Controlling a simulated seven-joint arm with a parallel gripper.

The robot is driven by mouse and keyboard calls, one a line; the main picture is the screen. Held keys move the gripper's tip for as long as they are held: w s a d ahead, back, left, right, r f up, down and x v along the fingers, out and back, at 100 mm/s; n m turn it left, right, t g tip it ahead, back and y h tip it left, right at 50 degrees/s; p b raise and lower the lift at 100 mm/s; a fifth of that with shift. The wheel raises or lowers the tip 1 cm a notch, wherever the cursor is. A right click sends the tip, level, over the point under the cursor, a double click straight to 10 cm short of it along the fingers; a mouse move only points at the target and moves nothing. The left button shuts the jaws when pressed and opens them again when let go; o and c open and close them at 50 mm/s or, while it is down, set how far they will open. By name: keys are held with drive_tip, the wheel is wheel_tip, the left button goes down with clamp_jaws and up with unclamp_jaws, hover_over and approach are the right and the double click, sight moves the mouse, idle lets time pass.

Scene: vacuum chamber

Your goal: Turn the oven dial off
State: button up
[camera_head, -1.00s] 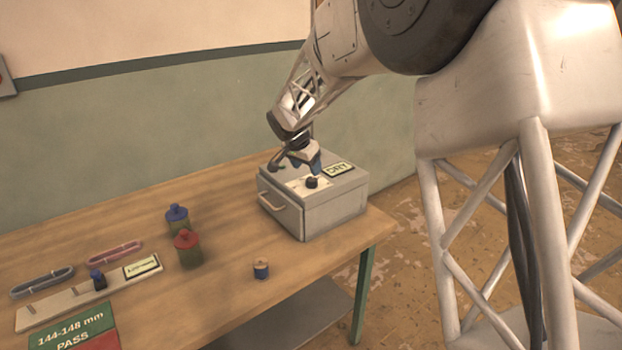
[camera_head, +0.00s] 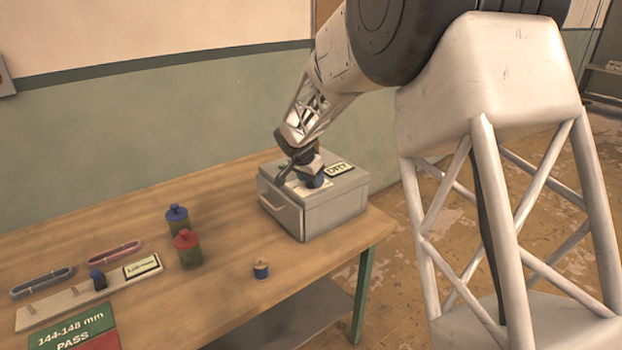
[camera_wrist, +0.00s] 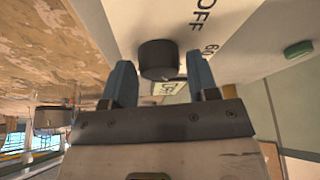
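The oven (camera_head: 330,213) is a grey box with a front handle on the right end of the table. A label reading DRY (camera_head: 339,168) stands on its top. In the wrist view the black dial (camera_wrist: 158,58) sits on a white plate (camera_wrist: 195,22) marked OFF, with part of a number beside it. My gripper (camera_wrist: 161,78) is open, its two blue fingers apart on either side of the dial in that view. I cannot tell whether they touch it. In the head view my gripper (camera_head: 308,181) is over the oven top and hides the dial.
A blue-capped jar (camera_head: 177,219), a red-capped jar (camera_head: 187,250) and a small spool-like part (camera_head: 261,270) stand on the wooden table (camera_head: 225,225) left of the oven. A gauge board (camera_head: 60,305), two trays and a green PASS sign lie farther left.

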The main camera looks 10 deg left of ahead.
drive_tip(key=c, duration=0.6)
drive_tip(key=shift+c, duration=0.2)
drive_tip(key=shift+n, duration=0.3)
drive_tip(key=n+y, duration=0.1)
drive_tip(key=n, duration=0.1)
drive_tip(key=n+y, duration=0.1)
drive_tip(key=n, duration=0.2)
drive_tip(key=shift+d+t, duration=0.1)
drive_tip(key=shift+t, duration=0.2)
drive_tip(key=n+y, duration=0.2)
drive_tip(key=n, duration=0.3)
drive_tip(key=shift+d+n, duration=0.1)
drive_tip(key=shift+n, duration=0.3)
drive_tip(key=n+g+y, duration=0.1)
drive_tip(key=n, duration=0.2)
drive_tip(key=n+g+y, duration=0.1)
drive_tip(key=n, duration=0.2)
drive_tip(key=shift+w+n, duration=0.1)
drive_tip(key=shift+n, duration=0.2)
drive_tip(key=n+g, duration=0.1)
drive_tip(key=n, duration=0.2)
drive_tip(key=n+g, duration=0.1)
drive_tip(key=n, duration=0.1)
drive_tip(key=shift+n+y, duration=0.4)
